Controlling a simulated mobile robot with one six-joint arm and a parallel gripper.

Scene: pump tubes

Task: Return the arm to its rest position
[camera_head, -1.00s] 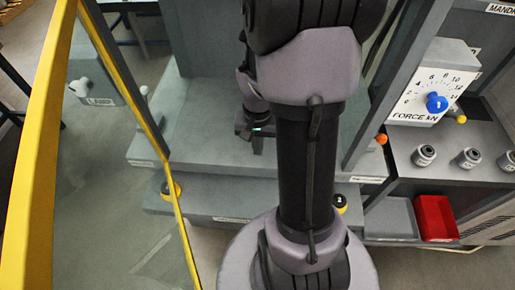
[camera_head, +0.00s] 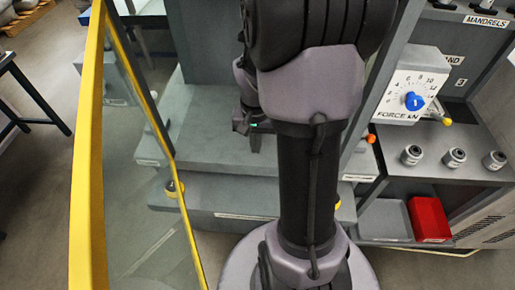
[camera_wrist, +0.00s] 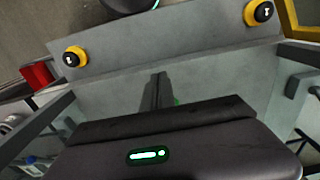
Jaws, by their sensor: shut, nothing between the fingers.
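My gripper (camera_head: 255,143) hangs partly behind my own arm in the head view, over the grey step of the machine (camera_head: 215,125). In the wrist view my gripper (camera_wrist: 158,90) shows its dark fingers together, with nothing between them. The fingers point toward a grey ledge (camera_wrist: 170,50) and appear to touch nothing. My upper arm and base joint fill the middle of the head view and hide part of the machine behind.
A yellow-edged clear door (camera_head: 88,170) stands open on the left. On the right are a force dial (camera_head: 412,101), several mandrels (camera_head: 454,157), a red bin (camera_head: 430,219) and a grey tray (camera_head: 385,220). Yellow-ringed black buttons (camera_wrist: 259,12) sit on the ledge.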

